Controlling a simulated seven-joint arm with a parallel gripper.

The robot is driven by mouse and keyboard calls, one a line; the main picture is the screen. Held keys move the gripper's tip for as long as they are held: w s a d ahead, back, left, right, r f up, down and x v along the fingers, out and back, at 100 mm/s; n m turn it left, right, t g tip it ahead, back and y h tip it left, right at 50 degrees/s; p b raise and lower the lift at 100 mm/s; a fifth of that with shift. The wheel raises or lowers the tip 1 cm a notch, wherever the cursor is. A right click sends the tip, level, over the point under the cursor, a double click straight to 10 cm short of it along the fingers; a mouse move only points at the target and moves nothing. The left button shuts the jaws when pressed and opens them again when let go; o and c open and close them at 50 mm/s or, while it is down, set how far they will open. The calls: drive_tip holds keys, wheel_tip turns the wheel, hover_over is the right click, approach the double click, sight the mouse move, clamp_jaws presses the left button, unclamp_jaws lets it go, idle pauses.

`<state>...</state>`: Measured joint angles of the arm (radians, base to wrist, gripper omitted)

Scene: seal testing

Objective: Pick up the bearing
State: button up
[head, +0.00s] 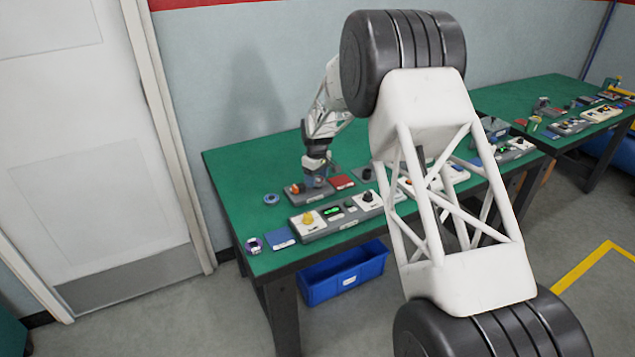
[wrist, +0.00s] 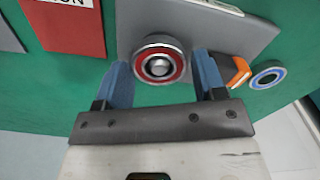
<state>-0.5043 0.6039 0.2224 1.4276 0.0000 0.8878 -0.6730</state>
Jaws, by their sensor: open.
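A round metal bearing with a red ring and a bright centre (wrist: 176,67) sits at the near edge of a grey plate in the wrist view. My gripper (wrist: 161,72) is open, its two blue fingers on either side of this bearing. I cannot tell whether the fingers touch it. In the head view my gripper (head: 314,179) is low over the grey plate (head: 318,194), and it hides the red-ringed bearing. A second bearing, with a blue ring (wrist: 268,77), lies on the green table to the right in the wrist view; it also shows in the head view (head: 271,199).
An orange part (wrist: 239,72) stands on the plate close to the right finger. A red plate (head: 341,182) lies beside the grey plate. A control panel with a yellow knob (head: 308,218) is in front. A blue bin (head: 343,275) is below the table (head: 240,180).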

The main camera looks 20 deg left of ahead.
drive_tip(key=c, duration=0.8)
drive_tip(key=shift+r, duration=0.15)
drive_tip(key=shift+r, duration=1.6)
drive_tip(key=s+d, duration=0.2)
drive_tip(key=s, duration=0.2)
drive_tip(key=s+d+r, duration=0.1)
drive_tip(key=s+d, duration=0.2)
drive_tip(key=s, duration=0.2)
drive_tip(key=s+d, duration=0.2)
drive_tip(key=s, duration=0.3)
drive_tip(key=shift+d+r, duration=0.25)
drive_tip(key=shift+d, duration=0.05)
drive_tip(key=shift+r, duration=1.5)
